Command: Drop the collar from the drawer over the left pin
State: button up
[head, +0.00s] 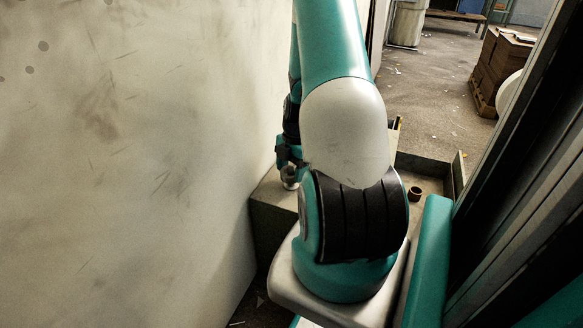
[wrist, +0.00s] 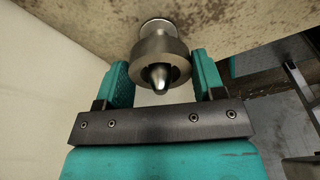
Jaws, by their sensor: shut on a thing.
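My gripper (wrist: 163,78) is shut on a grey metal collar (wrist: 147,48), with one teal finger at each side. In the wrist view the collar is around a pin (wrist: 160,76); the pin's pointed tip shows through the collar's bore. A pale round flange (wrist: 157,23) shows behind the collar, against the worn surface. Whether the collar touches it, I cannot tell. In the head view my gripper (head: 290,172) is low beside the pale wall, over a grey block (head: 272,212), mostly hidden by my arm. I see only one pin.
A tray-like open drawer (head: 425,161) lies right of my arm, with a small brown ring (head: 415,194) in it. The pale wall (head: 130,150) stands close on the left. Dark uprights (head: 530,150) stand on the right. Stacked brown board (head: 500,65) is farther back.

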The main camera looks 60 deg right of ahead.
jog(key=o, duration=1.1)
jog(key=shift+o, duration=0.2)
notch_tip(320, 180, up, 17)
jog(key=d+p, duration=0.2)
jog(key=p, duration=0.4)
jog(key=shift+s+d+r+p, duration=0.15)
jog(key=shift+s+d+p, duration=0.1)
jog(key=shift+s+p, duration=0.15)
